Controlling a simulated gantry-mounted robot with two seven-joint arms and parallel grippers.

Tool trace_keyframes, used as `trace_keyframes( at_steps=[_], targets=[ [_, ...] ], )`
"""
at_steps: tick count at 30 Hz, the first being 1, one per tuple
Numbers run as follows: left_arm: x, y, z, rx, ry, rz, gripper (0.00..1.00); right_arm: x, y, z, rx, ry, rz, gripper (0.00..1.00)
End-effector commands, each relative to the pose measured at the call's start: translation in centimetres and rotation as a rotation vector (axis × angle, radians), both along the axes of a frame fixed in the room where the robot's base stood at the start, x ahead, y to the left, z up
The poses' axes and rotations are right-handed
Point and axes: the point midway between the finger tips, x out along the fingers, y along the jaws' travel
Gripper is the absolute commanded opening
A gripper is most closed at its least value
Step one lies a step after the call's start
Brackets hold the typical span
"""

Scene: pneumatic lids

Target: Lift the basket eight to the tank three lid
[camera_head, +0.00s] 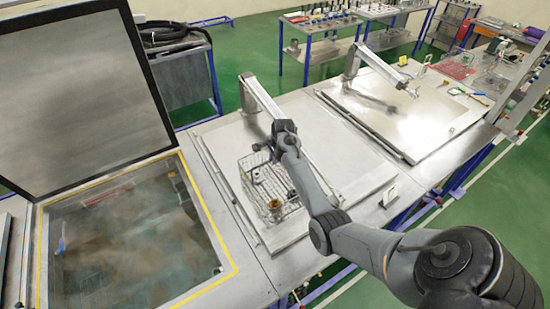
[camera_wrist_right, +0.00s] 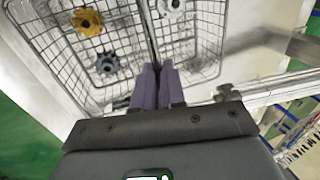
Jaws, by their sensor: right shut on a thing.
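The wire basket (camera_head: 272,208) is at the middle flat metal lid (camera_head: 330,150) in the head view. It holds a few gear-like parts, one of them yellow-brown. My right gripper (camera_head: 258,149) is at the basket's top. In the right wrist view, its purple fingers (camera_wrist_right: 156,88) are shut on a bar across the basket (camera_wrist_right: 203,38). A yellow gear (camera_wrist_right: 87,22) and grey gears show through the mesh. I cannot tell whether the basket rests on the lid or hangs just above it. No tank numbers are readable. My left gripper is out of view.
At left, an open tank (camera_head: 130,240) with a yellow rim holds murky liquid under a raised lid (camera_head: 80,90). Another flat lid (camera_head: 400,110) lies to the right, mostly clear. A metal lift arm (camera_head: 262,100) rises behind the basket.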

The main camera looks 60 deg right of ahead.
Motion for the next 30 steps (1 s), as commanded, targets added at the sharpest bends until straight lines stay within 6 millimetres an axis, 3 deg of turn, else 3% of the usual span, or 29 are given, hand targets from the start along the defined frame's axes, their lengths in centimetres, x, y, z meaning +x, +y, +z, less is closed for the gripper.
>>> trace_keyframes(
  at_steps=[3, 21, 22, 27, 30],
  targets=[
    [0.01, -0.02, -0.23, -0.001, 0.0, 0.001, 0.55, -0.3, 0.22, -1.1, 0.006, 0.01, 0.0, 0.0],
    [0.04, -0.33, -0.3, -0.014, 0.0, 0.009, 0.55, -0.31, 0.36, -1.41, 0.009, 0.011, 0.001, 0.0],
    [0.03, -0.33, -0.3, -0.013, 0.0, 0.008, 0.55, -0.3, 0.37, -1.41, 0.009, 0.011, 0.001, 0.12],
    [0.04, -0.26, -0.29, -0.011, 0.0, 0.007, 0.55, -0.28, 0.34, -1.33, 0.009, 0.011, 0.001, 0.38],
    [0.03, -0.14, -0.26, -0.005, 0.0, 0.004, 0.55, -0.25, 0.29, -1.18, 0.007, 0.01, 0.001, 0.4]
  ],
)
